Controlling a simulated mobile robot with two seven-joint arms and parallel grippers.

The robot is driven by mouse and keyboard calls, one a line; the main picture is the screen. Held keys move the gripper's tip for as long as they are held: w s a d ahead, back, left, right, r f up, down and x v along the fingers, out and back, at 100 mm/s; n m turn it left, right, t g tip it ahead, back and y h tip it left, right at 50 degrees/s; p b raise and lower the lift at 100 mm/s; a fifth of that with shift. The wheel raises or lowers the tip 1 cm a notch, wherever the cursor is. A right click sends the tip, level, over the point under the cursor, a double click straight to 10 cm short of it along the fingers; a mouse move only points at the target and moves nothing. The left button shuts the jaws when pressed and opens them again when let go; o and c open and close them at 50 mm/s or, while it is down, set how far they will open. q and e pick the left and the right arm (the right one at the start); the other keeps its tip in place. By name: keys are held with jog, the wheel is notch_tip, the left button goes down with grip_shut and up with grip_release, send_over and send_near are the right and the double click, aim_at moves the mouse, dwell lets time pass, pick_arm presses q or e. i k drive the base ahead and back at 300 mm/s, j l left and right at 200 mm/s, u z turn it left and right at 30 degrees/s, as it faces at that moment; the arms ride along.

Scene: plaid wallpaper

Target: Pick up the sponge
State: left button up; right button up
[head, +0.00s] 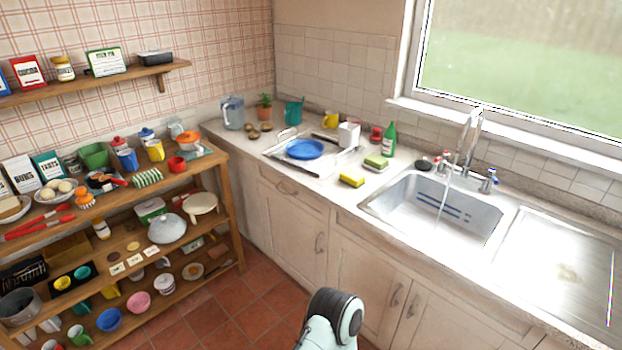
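A yellow sponge (351,180) with a dark side lies flat on the counter, near its front edge and just left of the sink. A second sponge-like block (376,161), green on top, sits just behind it on a small dish or base. Nothing touches the yellow sponge. A white and black rounded part of my own arm shows at the bottom middle, well below the counter in the picture. Neither of my grippers is in view.
The sink (440,205) has water running from the tap (470,135). A green bottle (389,140), a white box (349,135) and a tray with a blue plate (305,149) stand nearby. The drainboard (565,265) is bare. Crowded shelves (225,215) fill the left; red tiled floor is clear.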

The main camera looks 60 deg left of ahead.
aim_at(355, 180)
jog(key=u, duration=1.6)
